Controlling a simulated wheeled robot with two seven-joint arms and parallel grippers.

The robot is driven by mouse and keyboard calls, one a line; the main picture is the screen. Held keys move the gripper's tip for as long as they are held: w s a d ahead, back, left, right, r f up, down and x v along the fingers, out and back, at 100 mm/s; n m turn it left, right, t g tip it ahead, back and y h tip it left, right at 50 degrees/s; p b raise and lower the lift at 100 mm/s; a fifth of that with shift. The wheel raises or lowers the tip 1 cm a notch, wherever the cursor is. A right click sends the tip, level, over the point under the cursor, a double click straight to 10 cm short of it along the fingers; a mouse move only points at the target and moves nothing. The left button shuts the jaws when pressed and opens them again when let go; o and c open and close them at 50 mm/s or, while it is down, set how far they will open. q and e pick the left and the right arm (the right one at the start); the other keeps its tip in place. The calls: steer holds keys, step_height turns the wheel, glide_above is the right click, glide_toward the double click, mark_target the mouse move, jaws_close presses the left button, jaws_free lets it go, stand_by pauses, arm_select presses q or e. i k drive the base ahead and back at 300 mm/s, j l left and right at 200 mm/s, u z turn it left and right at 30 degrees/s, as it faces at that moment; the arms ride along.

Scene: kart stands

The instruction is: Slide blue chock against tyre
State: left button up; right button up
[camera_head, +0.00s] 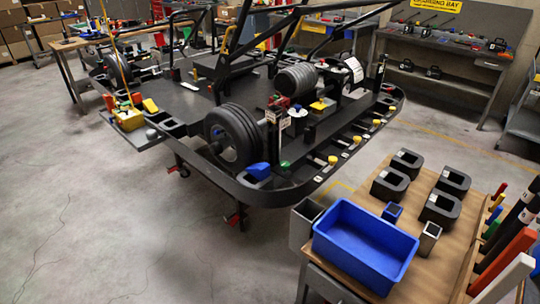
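A blue wedge-shaped chock (259,170) sits on the near edge of the dark kart stand (325,178), just right of the base of the near black tyre (229,138). The tyre stands upright. From this angle I cannot tell whether the chock touches the tyre or is a little apart from it. Another black tyre (297,79) is higher up and further right on the kart. Neither of my grippers is in view.
A wooden-topped bench (447,262) at the lower right holds a blue bin (364,246), several black blocks (440,207) and a small blue block (392,211). Yellow-knobbed parts (333,160) line the stand's right edge. The concrete floor (110,230) at the left is clear.

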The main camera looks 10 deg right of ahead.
mark_target(261, 171)
steer(key=i+j+z, duration=0.15)
steer(key=z, duration=0.75)
steer(key=i+j+z, duration=0.3)
steer(key=j, duration=0.35)
steer(key=j+z, duration=0.3)
steer(key=j, duration=0.3)
steer(key=j+z, duration=0.3)
steer(key=j, duration=1.15)
steer(key=i+j, duration=0.1)
steer(key=j, duration=0.65)
